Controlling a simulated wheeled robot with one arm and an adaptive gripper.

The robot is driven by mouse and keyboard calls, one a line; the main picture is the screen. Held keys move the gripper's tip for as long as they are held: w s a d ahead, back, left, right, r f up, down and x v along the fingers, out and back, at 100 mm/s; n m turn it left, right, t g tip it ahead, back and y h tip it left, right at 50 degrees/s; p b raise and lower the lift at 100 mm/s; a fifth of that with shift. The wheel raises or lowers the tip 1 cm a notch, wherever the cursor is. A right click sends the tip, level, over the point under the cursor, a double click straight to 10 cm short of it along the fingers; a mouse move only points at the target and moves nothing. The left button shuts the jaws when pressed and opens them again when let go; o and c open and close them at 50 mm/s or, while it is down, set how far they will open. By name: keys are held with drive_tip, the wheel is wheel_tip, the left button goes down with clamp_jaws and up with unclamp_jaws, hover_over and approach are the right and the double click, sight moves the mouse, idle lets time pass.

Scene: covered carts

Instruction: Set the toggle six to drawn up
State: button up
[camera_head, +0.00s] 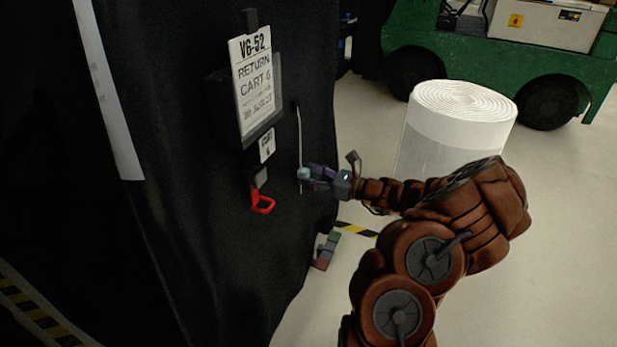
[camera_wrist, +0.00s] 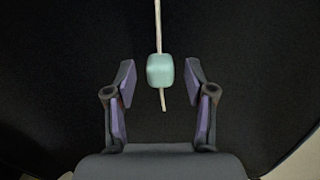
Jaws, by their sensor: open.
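The toggle is a pale teal bead (camera_head: 303,173) on a light cord (camera_head: 299,130) that hangs down the black cover of the cart. It sits low on the cord, with a short tail of cord below it. It also shows in the wrist view (camera_wrist: 160,70), between the two fingers and apart from both. My gripper (camera_head: 311,174) is open, with its purple-padded fingers on either side of the toggle. The contact side nearest the cover is hard to see in the head view.
A sign reading "VG-52 Return Cart 6" (camera_head: 254,80) hangs left of the cord, with a red handle (camera_head: 262,203) below it. A large white roll (camera_head: 461,110) stands behind my arm. A green vehicle (camera_head: 440,50) is at the back. Striped tape and small blocks (camera_head: 326,250) lie on the floor.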

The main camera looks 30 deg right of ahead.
drive_tip(key=shift+w+a, duration=0.2)
drive_tip(key=shift+w, duration=0.2)
clamp_jaws()
idle(0.5)
